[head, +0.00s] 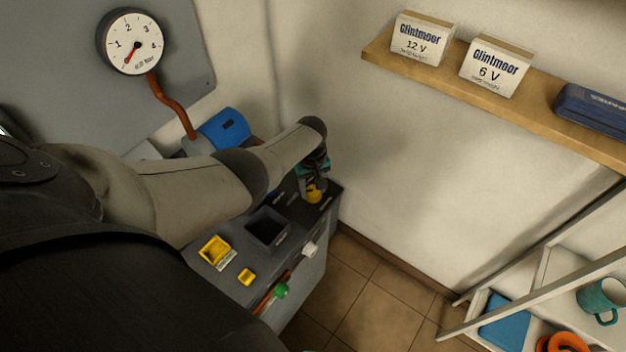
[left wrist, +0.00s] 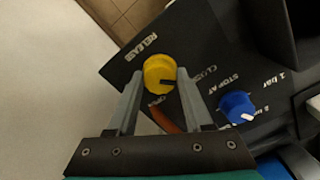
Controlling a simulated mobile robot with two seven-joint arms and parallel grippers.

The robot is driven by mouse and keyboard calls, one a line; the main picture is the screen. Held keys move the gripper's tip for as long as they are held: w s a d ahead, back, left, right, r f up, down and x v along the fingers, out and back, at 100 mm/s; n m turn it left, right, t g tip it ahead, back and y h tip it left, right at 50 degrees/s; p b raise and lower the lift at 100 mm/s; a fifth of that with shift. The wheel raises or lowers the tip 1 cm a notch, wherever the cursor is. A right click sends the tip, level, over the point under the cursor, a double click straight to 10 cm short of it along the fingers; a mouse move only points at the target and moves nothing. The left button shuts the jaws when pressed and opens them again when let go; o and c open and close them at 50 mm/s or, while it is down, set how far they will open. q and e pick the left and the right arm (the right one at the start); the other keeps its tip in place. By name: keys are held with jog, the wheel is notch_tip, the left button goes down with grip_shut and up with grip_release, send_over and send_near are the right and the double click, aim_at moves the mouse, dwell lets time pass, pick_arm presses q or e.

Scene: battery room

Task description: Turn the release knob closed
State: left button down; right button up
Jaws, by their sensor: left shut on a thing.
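The yellow release knob (left wrist: 159,74) sits on a dark panel (left wrist: 125,72) lettered RELEASE, OPEN and CLOSED. A dark pointer mark on the knob faces right in the left wrist view, between the OPEN and CLOSED lettering. My left gripper (left wrist: 158,82) is shut on the knob, one finger on each side. In the head view the knob (head: 314,194) shows below my left gripper (head: 313,185), at the far end of the bench. The gauge (head: 134,42) on the wall has a red needle pointing low, near the bottom left of its dial. My right gripper is not in view.
A blue knob (left wrist: 236,107) lettered STOP AT is beside the release knob. A wooden shelf (head: 500,98) with Glintmoor boxes hangs on the right wall. The floor (head: 375,305) is clear.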

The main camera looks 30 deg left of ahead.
pick_arm(q)
jog(key=shift+w+a+r, duration=0.1)
jog(key=shift+c, duration=1.5)
grip_release()
jog(key=shift+r+p, duration=0.45)
jog(key=shift+r, duration=0.05)
notch_tip(320, 180, up, 7)
jog(key=p, duration=0.4)
notch_tip(320, 180, up, 6)
jog(key=p, duration=0.1)
send_over(312, 190)
jog(key=shift+r, duration=0.55)
